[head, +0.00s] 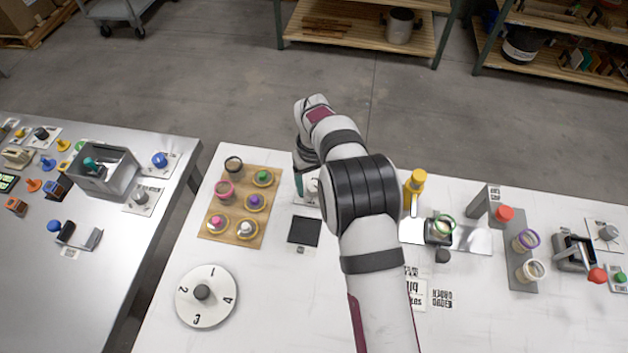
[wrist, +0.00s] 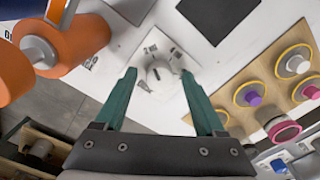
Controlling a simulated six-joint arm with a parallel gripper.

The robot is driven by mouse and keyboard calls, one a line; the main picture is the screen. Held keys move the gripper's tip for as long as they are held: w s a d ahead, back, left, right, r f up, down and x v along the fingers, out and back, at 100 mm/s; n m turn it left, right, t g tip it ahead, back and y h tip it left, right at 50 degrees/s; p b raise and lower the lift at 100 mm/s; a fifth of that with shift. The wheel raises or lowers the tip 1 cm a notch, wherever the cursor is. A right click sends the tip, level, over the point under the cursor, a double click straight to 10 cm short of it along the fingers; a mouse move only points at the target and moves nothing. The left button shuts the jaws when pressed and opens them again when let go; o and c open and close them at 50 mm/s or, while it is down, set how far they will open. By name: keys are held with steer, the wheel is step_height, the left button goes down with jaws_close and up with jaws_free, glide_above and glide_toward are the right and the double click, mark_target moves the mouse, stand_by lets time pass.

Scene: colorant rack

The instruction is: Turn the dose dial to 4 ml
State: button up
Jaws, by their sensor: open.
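The dose dial (wrist: 160,73) is a small pale knob with a dark mark, on a white plate with small printed labels around it. The labels are too small to read surely, so I cannot tell the setting. In the head view the dial (head: 313,186) is mostly hidden behind my arm. My gripper (wrist: 158,72) has two green fingers, open and empty, pointing at the dial with one fingertip on each side of it in the wrist view. I cannot tell whether they are above it or down around it. In the head view one green finger of my gripper (head: 299,185) shows.
A wooden board (head: 210,233) with several coloured jars lies left of the dial, and a dark square pad (head: 304,231) lies in front. An orange pump bottle (head: 415,186) stands close on the right. A large numbered disc (head: 206,312) is at the front left.

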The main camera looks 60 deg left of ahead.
jaws_close()
stand_by(0.4)
steer(key=shift+m, duration=0.3)
steer(key=m, duration=1.1)
stand_by(0.5)
jaws_free()
stand_by(0.3)
